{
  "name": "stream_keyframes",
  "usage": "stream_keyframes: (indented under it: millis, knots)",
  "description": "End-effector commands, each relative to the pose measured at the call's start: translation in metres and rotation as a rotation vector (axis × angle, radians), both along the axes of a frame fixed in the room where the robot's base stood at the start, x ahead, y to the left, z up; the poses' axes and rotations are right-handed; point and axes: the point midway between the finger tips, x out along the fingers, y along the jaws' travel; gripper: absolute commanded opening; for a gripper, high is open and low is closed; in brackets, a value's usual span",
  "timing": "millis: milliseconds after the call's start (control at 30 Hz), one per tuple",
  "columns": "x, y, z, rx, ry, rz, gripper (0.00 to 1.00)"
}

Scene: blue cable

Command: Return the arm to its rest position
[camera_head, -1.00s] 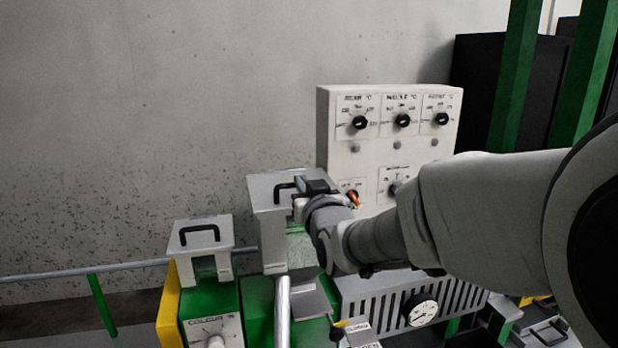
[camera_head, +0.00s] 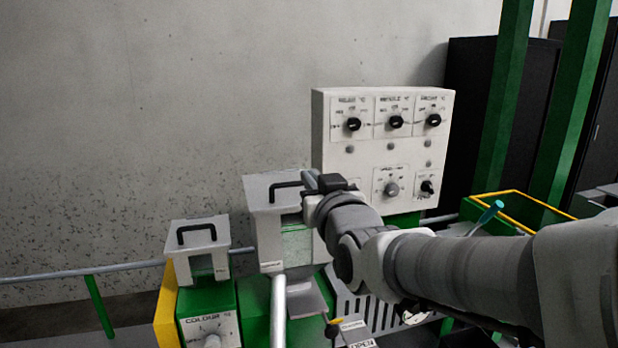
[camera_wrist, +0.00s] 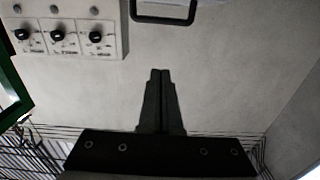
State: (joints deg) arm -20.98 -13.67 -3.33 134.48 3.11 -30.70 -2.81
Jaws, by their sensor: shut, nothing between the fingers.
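My gripper (camera_wrist: 160,72) shows in the wrist view with its two dark fingers together and nothing between them. In the head view my arm reaches in from the right. Its wrist end is just in front of the lower left of the white control panel (camera_head: 383,155), beside a white lidded hopper (camera_head: 270,188) with a black handle. The fingers cannot be made out there. In the wrist view the fingers stand over a plain pale surface, with a row of black knobs (camera_wrist: 57,35) at upper left and a black handle (camera_wrist: 165,18) at the top.
A smaller white hopper (camera_head: 197,243) stands on green machine parts at lower left. A metal bar (camera_head: 278,312) rises in front. A yellow-rimmed green container (camera_head: 542,211), a teal-handled tool (camera_head: 487,216) and green posts (camera_head: 506,95) are at right. The wall side above the machine is free.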

Motion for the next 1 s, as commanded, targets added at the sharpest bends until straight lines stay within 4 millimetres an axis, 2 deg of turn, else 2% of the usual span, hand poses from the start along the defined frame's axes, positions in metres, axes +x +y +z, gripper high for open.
stream_keyframes:
  millis: [267,467,667,800,1000]
  knots:
    - [-0.014,-0.007,-0.003,-0.006,0.022,-0.005,0.0]
    - [-0.035,-0.036,-0.031,-0.049,0.202,-0.044,0.0]
    - [-0.082,-0.075,-0.074,-0.102,0.47,-0.104,0.0]
    - [-0.125,-0.1,-0.103,-0.13,0.663,-0.151,0.0]
    - [-0.191,-0.127,-0.135,-0.153,0.908,-0.212,0.0]
